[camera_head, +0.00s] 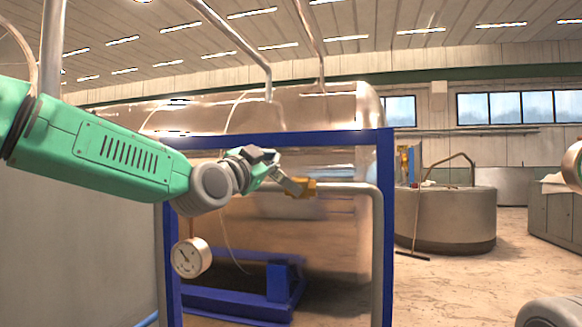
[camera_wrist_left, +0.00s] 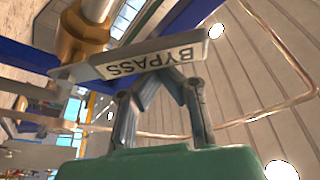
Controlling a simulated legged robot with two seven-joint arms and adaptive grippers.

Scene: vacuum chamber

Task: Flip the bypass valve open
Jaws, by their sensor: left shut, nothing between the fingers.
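The bypass valve has a brass-yellow body (camera_head: 303,188) on a grey pipe inside the blue frame; the body also shows in the left wrist view (camera_wrist_left: 82,40). Its flat grey lever (camera_wrist_left: 150,60), labelled BYPASS, reaches out from the body and slants across the left wrist view. My left gripper (camera_head: 277,172) is beside the valve at its left. In the left wrist view its fingers (camera_wrist_left: 170,75) come together at the lever's lower edge, shut with nothing between them. I cannot tell whether they touch the lever. My right gripper is out of view.
A round gauge (camera_head: 190,257) sits at the frame's lower left.

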